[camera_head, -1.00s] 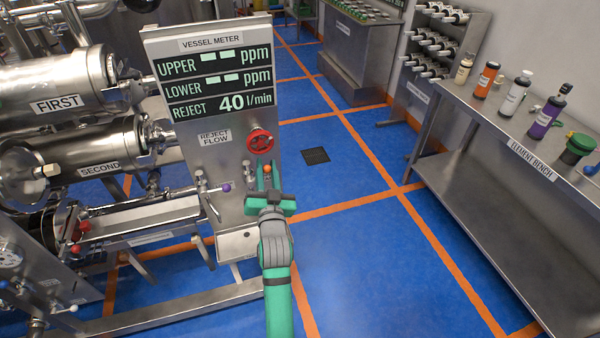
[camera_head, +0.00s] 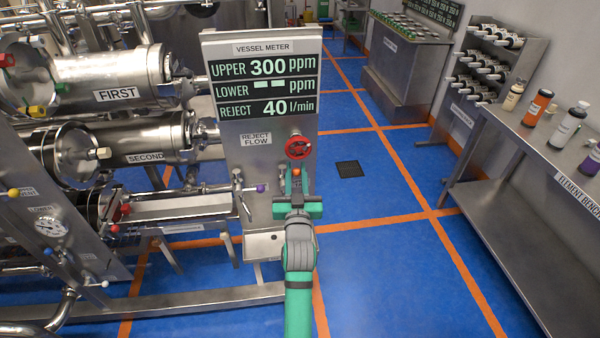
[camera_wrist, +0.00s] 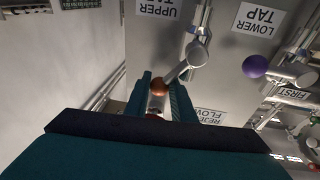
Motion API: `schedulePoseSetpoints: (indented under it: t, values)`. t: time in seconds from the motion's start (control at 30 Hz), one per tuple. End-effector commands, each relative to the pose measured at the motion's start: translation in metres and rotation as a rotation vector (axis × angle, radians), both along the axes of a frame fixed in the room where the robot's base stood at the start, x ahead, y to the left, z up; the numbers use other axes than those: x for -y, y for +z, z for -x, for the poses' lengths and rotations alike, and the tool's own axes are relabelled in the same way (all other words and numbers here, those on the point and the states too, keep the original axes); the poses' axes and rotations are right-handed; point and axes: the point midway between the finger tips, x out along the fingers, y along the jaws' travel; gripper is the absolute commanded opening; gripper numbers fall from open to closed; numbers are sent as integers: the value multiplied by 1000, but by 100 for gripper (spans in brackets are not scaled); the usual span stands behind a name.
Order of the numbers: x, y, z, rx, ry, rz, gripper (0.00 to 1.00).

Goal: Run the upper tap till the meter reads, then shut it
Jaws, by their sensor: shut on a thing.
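The vessel meter (camera_head: 262,82) stands left of centre in the head view. Its upper line reads 300 ppm, its lower line shows dashes, and reject reads 40 l/min. In the head view the orange knob (camera_head: 296,172) shows small at my gripper's tip. The lower tap's purple knob (camera_wrist: 255,66) is beside it, and I am not touching it. Any water from the spout is hidden.
A red reject flow handwheel (camera_head: 298,147) sits just above my gripper. A small basin (camera_head: 262,246) is below the panel. Steel vessels (camera_head: 85,82) fill the left. The element bench (camera_head: 520,160) with bottles stands at the right, with clear blue floor between.

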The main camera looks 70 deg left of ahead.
Motion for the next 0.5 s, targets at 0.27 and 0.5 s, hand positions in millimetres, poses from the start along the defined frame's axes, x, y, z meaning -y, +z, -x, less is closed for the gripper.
schedulePoseSetpoints:
  t: [0.27,0.5]
  values:
    - [-1,-7,-1,-4,-2,14,40]
    - [0,-3,-2,-2,-3,6,40]
